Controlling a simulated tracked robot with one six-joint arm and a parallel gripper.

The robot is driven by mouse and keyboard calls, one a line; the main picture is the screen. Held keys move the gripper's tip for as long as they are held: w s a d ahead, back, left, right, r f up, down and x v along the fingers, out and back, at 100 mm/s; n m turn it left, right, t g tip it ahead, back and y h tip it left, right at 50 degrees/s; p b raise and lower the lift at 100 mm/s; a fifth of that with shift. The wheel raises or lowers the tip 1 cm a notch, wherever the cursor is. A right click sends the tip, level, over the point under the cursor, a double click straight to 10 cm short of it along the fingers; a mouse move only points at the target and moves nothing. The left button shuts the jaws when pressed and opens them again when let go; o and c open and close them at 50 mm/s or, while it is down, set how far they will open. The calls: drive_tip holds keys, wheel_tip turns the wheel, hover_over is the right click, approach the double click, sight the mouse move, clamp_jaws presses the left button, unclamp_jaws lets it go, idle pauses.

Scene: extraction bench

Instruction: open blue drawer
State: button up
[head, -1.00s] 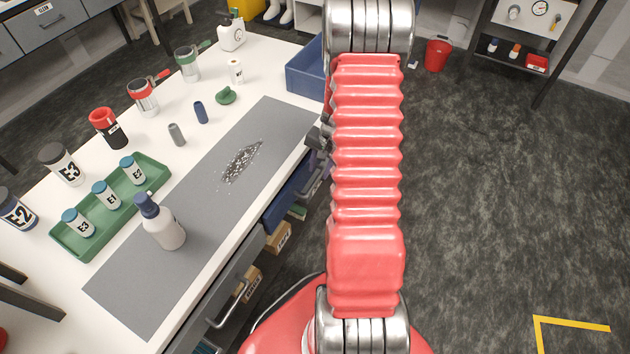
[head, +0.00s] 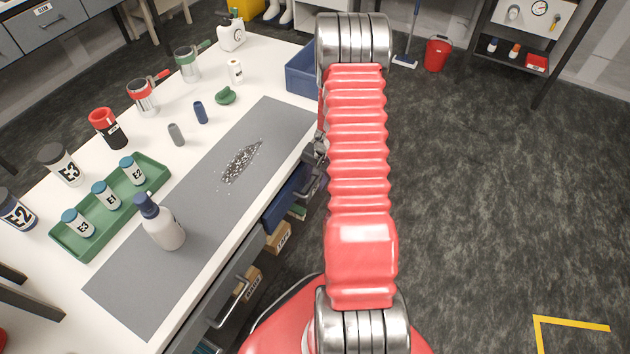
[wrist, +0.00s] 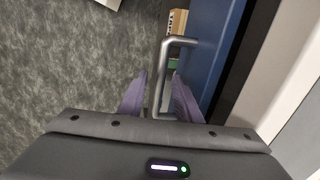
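The blue drawer (head: 285,198) is under the bench's right edge in the head view, partly hidden by my arm. Its blue front (wrist: 208,45) runs along the upper right of the wrist view. A grey bar handle (wrist: 163,75) stands out from that front. My gripper (wrist: 158,82) is open, with its two purple fingers on either side of the handle bar. The right finger is close to the bar, and a wider gap shows on the left. Contact cannot be told. In the head view my gripper is mostly hidden behind my red arm.
A grey drawer with a bar handle (head: 232,302) is nearer along the bench. Boxes (head: 278,238) sit on a shelf below. A white bottle (head: 163,228), green tray (head: 150,172) and blue bin (head: 302,75) stand on the bench.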

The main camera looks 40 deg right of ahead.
drive_tip(key=shift+c, duration=0.4)
clamp_jaws()
